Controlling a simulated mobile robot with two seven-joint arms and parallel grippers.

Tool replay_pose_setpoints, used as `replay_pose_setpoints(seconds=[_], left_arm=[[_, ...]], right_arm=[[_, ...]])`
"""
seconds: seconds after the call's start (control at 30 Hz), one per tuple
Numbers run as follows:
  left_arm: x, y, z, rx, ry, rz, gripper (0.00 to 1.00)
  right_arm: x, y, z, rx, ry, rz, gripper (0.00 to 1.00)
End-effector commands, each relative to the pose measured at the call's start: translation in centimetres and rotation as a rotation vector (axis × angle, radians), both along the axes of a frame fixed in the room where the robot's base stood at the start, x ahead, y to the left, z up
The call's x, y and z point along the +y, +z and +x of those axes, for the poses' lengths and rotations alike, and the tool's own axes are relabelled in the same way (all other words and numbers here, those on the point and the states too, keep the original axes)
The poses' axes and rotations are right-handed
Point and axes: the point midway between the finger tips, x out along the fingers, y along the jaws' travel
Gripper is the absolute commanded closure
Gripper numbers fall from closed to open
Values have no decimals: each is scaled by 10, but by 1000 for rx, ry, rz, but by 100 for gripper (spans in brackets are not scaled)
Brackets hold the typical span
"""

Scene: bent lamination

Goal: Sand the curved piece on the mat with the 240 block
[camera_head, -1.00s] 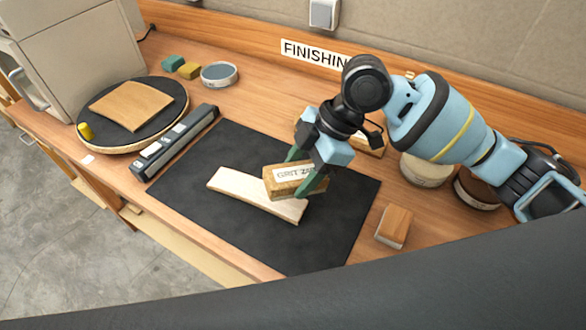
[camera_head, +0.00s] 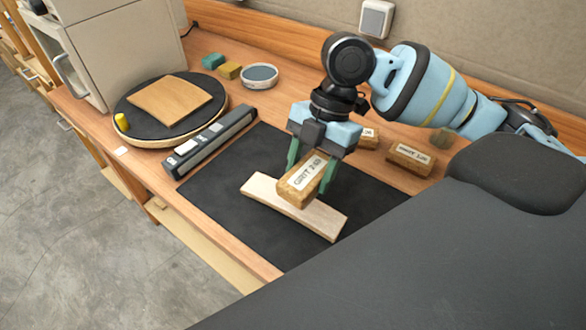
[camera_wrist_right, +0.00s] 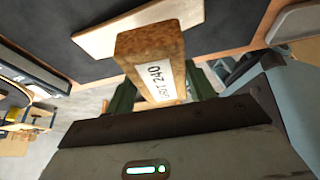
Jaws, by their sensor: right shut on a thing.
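The curved piece (camera_head: 322,217), a pale bent wood strip, lies on the black mat (camera_head: 222,190). My right gripper (camera_head: 310,170) is shut on the 240 block (camera_head: 304,181), a brown block with a white "GRIT 240" label. The block is over the middle to left part of the curved piece and hides some of it; I cannot tell whether they touch. In the right wrist view, the block (camera_wrist_right: 150,50) sits between the green fingers, with the pale piece (camera_wrist_right: 100,38) beyond it. My left gripper is not in view.
Two other labelled blocks stand behind the mat, one partly hidden (camera_head: 369,137) and one reading like 120 (camera_head: 411,158). A long dark tool (camera_head: 210,141) borders the mat's left. A round black plate (camera_head: 140,135) holds a wood sheet (camera_head: 170,101). A round tin (camera_head: 259,76) stands behind.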

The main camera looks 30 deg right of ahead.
Motion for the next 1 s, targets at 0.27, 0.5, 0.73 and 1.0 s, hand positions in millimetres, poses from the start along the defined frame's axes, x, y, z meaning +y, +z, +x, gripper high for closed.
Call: replay_pose_setpoints(seconds=[0.27,0.5,0.73,1.0], left_arm=[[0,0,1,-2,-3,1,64],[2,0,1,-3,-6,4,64],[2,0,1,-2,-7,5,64],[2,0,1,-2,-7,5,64]], right_arm=[[-2,1,-1,-3,4,-2,64],[-2,-7,7,-1,-162,-3,64],[1,-20,28,-1,-598,-1,64],[6,-28,52,-4,-1091,1,64]])
